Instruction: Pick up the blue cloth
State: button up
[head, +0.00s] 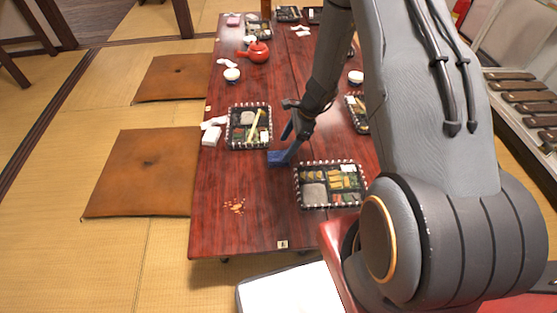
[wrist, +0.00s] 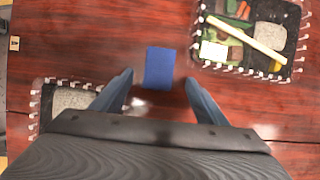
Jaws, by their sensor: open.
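The blue cloth (wrist: 159,68) is a small flat rectangle on the dark red wooden table (wrist: 150,25). In the wrist view it lies between and just beyond the fingertips of my gripper (wrist: 159,82), which is open and empty. In the head view the cloth (head: 277,158) shows by the tip of my gripper (head: 283,150), between two bento boxes. I cannot tell from these views how high the fingertips are above it.
One bento box (head: 249,127) stands beyond the cloth and another bento box (head: 330,186) nearer. A red teapot (head: 256,52) and a white cup (head: 232,75) are farther back. Brown crumbs (head: 234,207) lie near the front. A brown cushion (head: 145,172) lies left of the table.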

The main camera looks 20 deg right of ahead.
aim_at(279, 156)
jog(key=x, duration=0.5)
jog(key=shift+s+a+f+b, duration=0.1)
jog(key=shift+a+f+b, duration=0.1)
jog(key=shift+f+b, duration=0.15)
jog(key=shift+r, duration=0.1)
jog(key=c, duration=1.2)
jog(key=shift+r, duration=0.1)
notch_tip(279, 156, up, 10)
jog(key=p, duration=0.1)
